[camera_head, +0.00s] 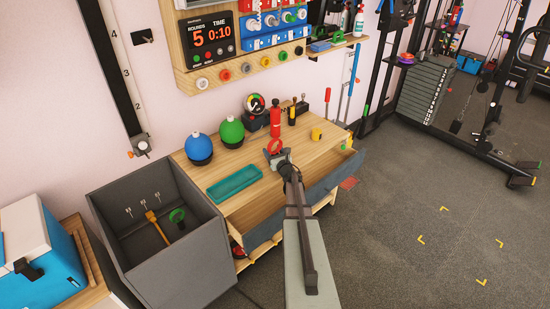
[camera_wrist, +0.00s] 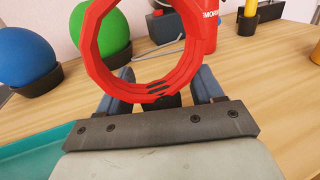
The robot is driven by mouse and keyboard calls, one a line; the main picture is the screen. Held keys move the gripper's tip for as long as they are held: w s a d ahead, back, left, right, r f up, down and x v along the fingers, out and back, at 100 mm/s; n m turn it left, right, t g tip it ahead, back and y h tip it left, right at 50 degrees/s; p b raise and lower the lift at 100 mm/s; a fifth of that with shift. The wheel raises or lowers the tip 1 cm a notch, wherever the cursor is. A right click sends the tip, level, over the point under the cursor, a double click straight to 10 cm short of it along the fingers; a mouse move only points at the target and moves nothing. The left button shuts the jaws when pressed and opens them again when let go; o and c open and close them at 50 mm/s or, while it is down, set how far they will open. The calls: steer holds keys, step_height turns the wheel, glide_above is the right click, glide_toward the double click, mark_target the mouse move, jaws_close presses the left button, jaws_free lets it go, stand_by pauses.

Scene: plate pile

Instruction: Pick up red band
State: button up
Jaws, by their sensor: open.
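The red band (camera_head: 274,147) is a ring above the wooden tabletop in the head view. In the wrist view the red band (camera_wrist: 88,40) stands upright, and its lower edge shows between the fingers of my gripper (camera_wrist: 160,90). The fingers are spread, one on each side of this lower part. I cannot tell whether either finger touches it. In the head view my gripper (camera_head: 280,158) is at the band, with its far side hidden.
A blue ball (camera_head: 199,146) and a green ball (camera_head: 231,132) stand left of the gripper. A teal tray (camera_head: 234,184) lies nearby. A red bottle (camera_head: 275,120) is behind, and a yellow cup-like object (camera_head: 317,134) is to the right. A grey bin (camera_head: 105,203) stands left.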

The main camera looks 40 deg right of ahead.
steer(key=shift+c, duration=0.4)
steer(key=c, duration=1.1)
steer(key=shift+r, duration=0.1)
step_height(320, 180, up, 10)
